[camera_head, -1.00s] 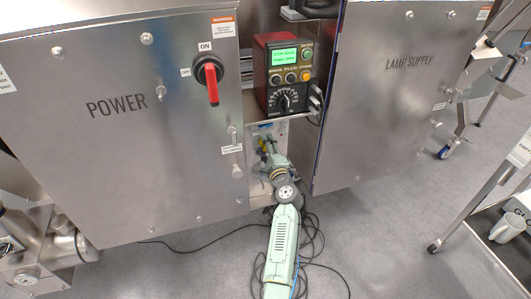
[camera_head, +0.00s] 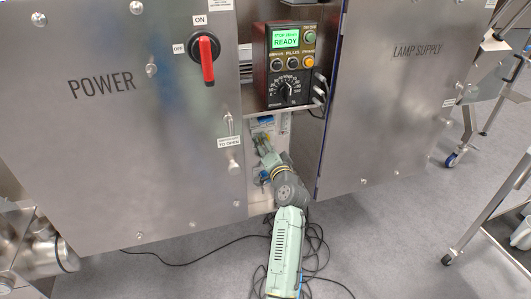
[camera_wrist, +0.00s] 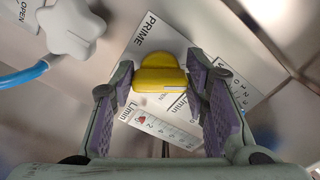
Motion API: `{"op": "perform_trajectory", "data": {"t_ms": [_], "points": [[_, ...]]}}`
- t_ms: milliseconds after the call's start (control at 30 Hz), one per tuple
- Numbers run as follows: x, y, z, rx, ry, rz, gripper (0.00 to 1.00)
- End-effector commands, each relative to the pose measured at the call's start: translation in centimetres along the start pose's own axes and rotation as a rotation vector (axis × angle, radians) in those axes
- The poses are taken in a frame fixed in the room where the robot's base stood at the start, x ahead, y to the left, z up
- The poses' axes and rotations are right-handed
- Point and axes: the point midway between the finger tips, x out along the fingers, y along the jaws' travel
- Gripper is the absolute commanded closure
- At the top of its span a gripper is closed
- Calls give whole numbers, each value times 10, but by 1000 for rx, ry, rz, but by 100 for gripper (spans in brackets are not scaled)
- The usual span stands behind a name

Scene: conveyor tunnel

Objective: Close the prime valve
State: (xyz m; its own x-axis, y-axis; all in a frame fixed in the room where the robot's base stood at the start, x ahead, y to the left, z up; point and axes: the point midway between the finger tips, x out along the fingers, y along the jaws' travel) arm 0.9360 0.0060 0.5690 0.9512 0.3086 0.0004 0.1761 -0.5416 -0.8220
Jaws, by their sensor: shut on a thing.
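The prime valve's yellow handle (camera_wrist: 160,78) shows in the wrist view, beside a white label (camera_wrist: 152,35) reading PRIME. It lies lengthwise from finger to finger. My gripper (camera_wrist: 162,88) is shut on it, with one purple-padded finger at each end. In the head view my gripper (camera_head: 264,146) reaches into the narrow bay between the two steel cabinets, below the pump controller. The handle is hidden or too small to make out there.
A pump controller (camera_head: 289,64) with a green screen reading READY stands above the bay. The POWER cabinet (camera_head: 110,130) and LAMP SUPPLY cabinet (camera_head: 400,90) flank it closely. A white knob (camera_wrist: 72,28) and blue tube (camera_wrist: 22,76) are left of the handle. Cables (camera_head: 180,264) lie on the floor.

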Motion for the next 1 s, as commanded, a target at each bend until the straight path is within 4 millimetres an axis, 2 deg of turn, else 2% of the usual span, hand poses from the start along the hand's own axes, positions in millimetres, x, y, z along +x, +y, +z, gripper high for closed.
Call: {"op": "perform_trajectory", "data": {"t_ms": [333,933,967,1000], "points": [[0,2,1,-160,-1,0,86],[0,1,1,-196,-2,1,86],[0,1,1,-196,-2,1,57],[0,1,1,-196,-2,1,55]]}}
